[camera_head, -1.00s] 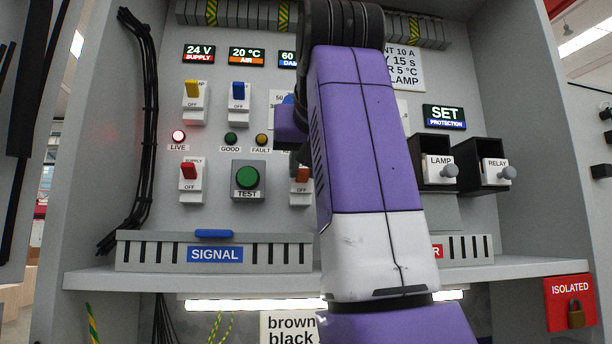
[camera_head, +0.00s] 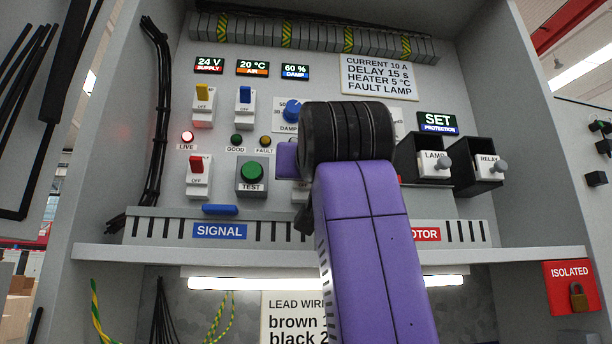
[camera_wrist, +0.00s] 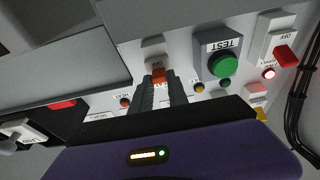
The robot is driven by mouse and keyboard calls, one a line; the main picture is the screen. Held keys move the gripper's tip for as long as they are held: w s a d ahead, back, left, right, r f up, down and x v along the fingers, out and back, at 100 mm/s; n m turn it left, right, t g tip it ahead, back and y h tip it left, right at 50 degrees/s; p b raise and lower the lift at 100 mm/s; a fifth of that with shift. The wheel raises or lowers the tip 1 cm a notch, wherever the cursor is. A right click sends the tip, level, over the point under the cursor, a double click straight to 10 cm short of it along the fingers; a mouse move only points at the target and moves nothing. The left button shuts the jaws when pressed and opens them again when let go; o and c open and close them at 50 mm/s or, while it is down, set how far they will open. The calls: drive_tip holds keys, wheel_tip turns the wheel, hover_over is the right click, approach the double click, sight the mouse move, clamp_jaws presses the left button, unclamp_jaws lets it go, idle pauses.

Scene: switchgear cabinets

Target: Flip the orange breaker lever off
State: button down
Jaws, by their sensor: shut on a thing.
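The orange breaker lever (camera_wrist: 158,76) shows in the wrist view, which is upside down against the head view. It sits on a white breaker with an OFF label and appears on the up side of that label. My gripper (camera_wrist: 162,86) has its two dark fingers close together at the lever, shut on it. In the head view my arm hides the lever; only a sliver of its white breaker body (camera_head: 299,191) shows, right of the green TEST button (camera_head: 251,173).
A red-lever breaker (camera_head: 198,177) stands left of TEST. Yellow (camera_head: 202,104) and blue (camera_head: 245,107) breakers sit above. A blue knob (camera_head: 292,110) is above my gripper. LAMP (camera_head: 434,165) and RELAY (camera_head: 488,167) boxes stick out at right. The SIGNAL duct (camera_head: 170,230) runs below.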

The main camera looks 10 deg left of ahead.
idle(0.3)
drive_tip(key=c, duration=1.3)
unclamp_jaws()
drive_tip(key=b+v, duration=0.2)
drive_tip(key=v, duration=0.6)
drive_tip(key=shift+b, duration=0.4)
